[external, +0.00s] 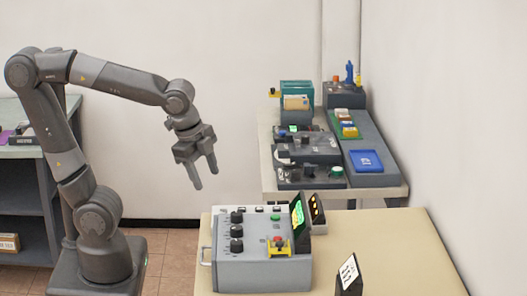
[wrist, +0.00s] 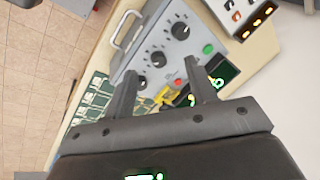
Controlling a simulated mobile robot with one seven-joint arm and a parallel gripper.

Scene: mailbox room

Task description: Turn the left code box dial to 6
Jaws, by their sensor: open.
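A grey code box (external: 262,272) stands on the near tan table, with a row of three black dials on its top panel. In the external view they are the far dial (external: 236,217), the middle dial (external: 236,231) and the near dial (external: 236,246). The wrist view shows the same row as one dial (wrist: 180,31), a second (wrist: 158,58) and a third (wrist: 140,83) close by the left finger. The dial settings are too small to read. My gripper (external: 205,178) is open and empty, above and apart from the box.
The box carries a green button (wrist: 208,49), a red button (external: 279,240) with a yellow guard, and a side handle (wrist: 126,28). A green-lit screen (external: 297,214) rises at its right. A small dark sign (external: 348,275) stands farther right.

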